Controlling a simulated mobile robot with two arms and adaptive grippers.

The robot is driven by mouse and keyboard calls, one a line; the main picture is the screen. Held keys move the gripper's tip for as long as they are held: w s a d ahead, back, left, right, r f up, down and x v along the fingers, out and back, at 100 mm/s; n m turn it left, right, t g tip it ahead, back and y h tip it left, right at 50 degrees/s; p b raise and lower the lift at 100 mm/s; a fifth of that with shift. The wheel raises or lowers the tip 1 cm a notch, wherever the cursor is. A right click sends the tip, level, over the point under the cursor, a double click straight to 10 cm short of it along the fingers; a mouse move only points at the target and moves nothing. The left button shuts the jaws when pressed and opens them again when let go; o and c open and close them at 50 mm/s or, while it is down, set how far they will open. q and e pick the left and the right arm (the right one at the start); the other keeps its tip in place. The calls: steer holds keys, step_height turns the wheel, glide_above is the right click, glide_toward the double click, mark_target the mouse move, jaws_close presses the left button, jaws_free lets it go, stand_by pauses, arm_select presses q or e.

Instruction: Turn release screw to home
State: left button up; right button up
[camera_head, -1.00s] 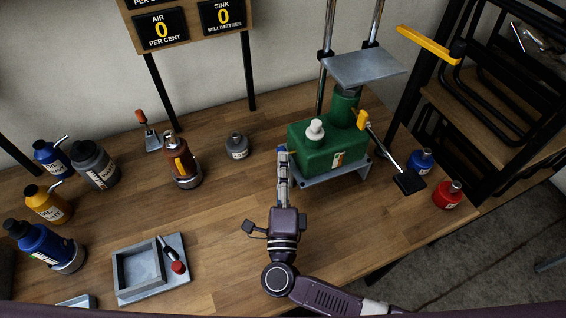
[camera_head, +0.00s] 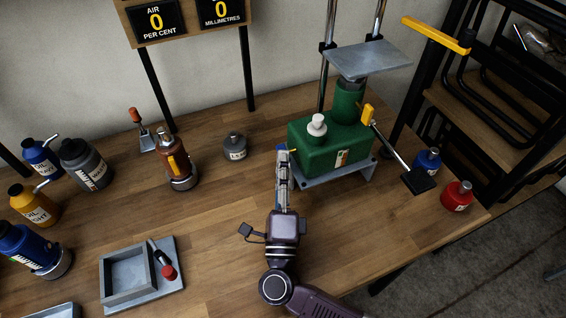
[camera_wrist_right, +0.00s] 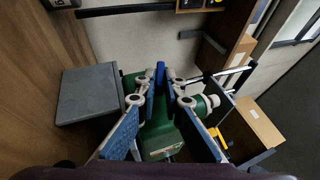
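The green jack (camera_head: 320,148) stands on its grey base plate at the right of the workbench, with a white cap on top. My right gripper (camera_head: 282,152) reaches up to the jack's left end. A small yellow piece (camera_head: 293,151) shows beside the fingertips; I cannot tell if it belongs to the release screw. The screw itself is not clearly visible. In the wrist view, the blue-padded fingers (camera_wrist_right: 161,80) converge closely in front of the green body (camera_wrist_right: 160,138); whether they grip anything is unclear. My left gripper is not in view.
The jack's yellow-ended lever (camera_head: 390,142) sticks out to the right, ending in a black block. A grey tray (camera_head: 130,275) lies at front left. A black rack stands on the right.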

steer(key=o, duration=0.4)
steer(key=s, duration=1.3)
steer(key=shift+s+a+f, duration=0.1)
steer(key=shift+a+f, duration=0.05)
steer(key=shift+f, duration=0.1)
steer(key=shift+o, duration=0.4)
